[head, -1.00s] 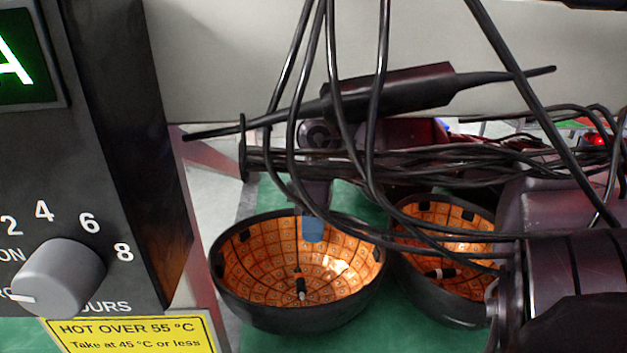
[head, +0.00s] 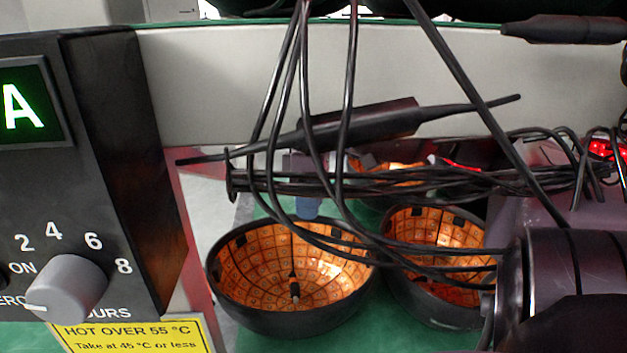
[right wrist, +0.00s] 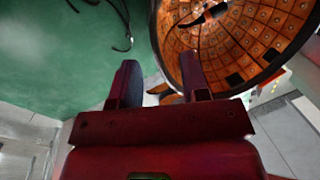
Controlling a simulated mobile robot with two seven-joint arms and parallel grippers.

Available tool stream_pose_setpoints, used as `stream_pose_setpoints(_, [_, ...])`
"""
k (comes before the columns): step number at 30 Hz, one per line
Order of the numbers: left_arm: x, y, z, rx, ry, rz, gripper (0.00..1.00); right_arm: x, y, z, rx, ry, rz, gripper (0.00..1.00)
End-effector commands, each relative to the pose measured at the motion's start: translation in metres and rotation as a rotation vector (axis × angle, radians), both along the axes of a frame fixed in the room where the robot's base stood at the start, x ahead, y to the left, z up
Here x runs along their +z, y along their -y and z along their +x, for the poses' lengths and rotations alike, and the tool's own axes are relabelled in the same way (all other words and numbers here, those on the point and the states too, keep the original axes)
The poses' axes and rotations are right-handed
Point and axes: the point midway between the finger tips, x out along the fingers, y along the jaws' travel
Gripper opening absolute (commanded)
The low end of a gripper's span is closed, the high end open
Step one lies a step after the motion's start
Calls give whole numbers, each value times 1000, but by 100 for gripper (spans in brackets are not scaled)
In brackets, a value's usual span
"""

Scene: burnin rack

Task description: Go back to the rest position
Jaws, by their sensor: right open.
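My right gripper (head: 307,207) shows partly in the head view, behind hanging black cables, with a blue fingertip just beyond the far rim of the left bowl. In the right wrist view its two fingers (right wrist: 160,78) stand apart with nothing between them. A black bowl (head: 290,320) lined with orange tiles sits on the green surface (head: 365,338). One tiled bowl also shows at the top right of the right wrist view (right wrist: 240,38), beyond the fingers. My left gripper is not seen.
A second tiled bowl (head: 440,312) stands to the right, with another partly hidden behind. Black cables (head: 400,190) cross the middle. A dark control box (head: 110,130) with a knob (head: 68,288) and a yellow heat label (head: 130,338) fills the left side.

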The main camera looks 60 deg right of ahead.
Motion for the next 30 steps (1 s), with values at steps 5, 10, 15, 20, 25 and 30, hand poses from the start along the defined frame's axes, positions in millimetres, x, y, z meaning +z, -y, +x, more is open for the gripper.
stream_pose_setpoints(5, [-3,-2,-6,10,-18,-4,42,15,3,2,-1,1,0,42])
stream_pose_setpoints(10, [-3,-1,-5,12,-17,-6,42,16,4,2,-1,-2,0,42])
stream_pose_setpoints(15, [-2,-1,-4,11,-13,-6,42,16,4,2,-1,-2,0,42])
stream_pose_setpoints(20, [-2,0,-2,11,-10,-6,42,16,4,2,-1,-2,0,42])
stream_pose_setpoints(25, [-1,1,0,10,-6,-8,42,16,4,2,-1,-2,0,42])
stream_pose_setpoints(30, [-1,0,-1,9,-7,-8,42,16,4,2,-1,-2,0,42])
